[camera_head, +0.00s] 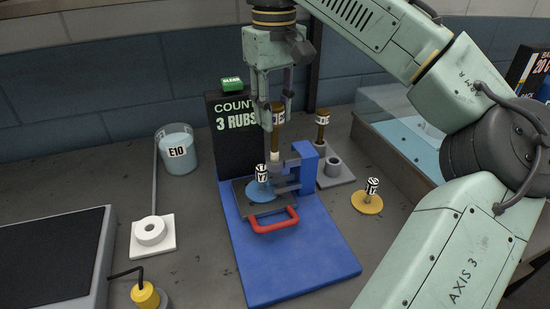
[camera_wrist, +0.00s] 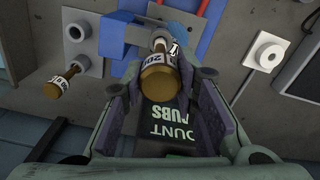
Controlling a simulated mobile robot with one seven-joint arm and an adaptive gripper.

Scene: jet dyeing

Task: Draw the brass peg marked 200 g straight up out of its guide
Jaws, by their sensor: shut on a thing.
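The brass peg marked 200 g (camera_wrist: 158,84) stands upright between my fingers. Its label is partly readable in the wrist view; in the head view the peg (camera_head: 279,116) is partly covered by a finger. My gripper (camera_head: 276,108) comes from above and is shut on the peg; its jaws (camera_wrist: 162,98) flank it in the wrist view. The peg's pale lower end (camera_head: 274,154) is over the grey guide arm (camera_head: 288,166) at the blue bracket (camera_head: 308,163). I cannot tell how much of it sits in the guide.
A second brass peg (camera_head: 322,122) stands in a grey holder (camera_head: 337,180) to the right. The black counter panel (camera_head: 232,150), reading 3 RUBS, is close to the left of my gripper. A red handle (camera_head: 274,224) lies in front.

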